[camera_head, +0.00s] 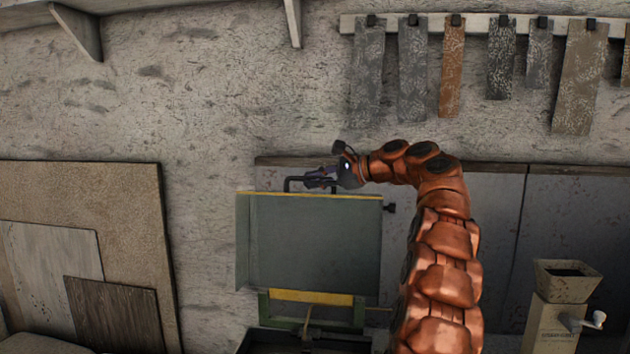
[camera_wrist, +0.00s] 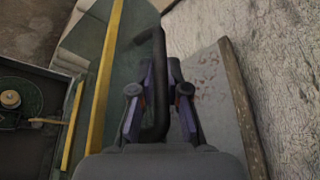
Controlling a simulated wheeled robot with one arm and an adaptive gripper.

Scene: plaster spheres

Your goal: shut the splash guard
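The splash guard (camera_head: 315,240) is a grey-green panel with a yellow top edge, standing raised above a green machine frame (camera_head: 358,315). Its black bar handle (camera_head: 289,184) is at the top edge. My gripper (camera_head: 322,178) is at that handle, with my arm reaching in from the right. In the wrist view the handle (camera_wrist: 158,90) runs between the two fingers of my gripper (camera_wrist: 161,85), which are drawn in close on both sides of it. The yellow edge of the guard (camera_wrist: 104,75) lies left of the fingers.
A grinder-like box with a crank (camera_head: 560,310) stands at the lower right. Boards (camera_head: 85,230) lean on the wall at left. Textured strips (camera_head: 585,75) hang from a rail at upper right. Grey panels (camera_head: 570,215) line the wall behind my arm.

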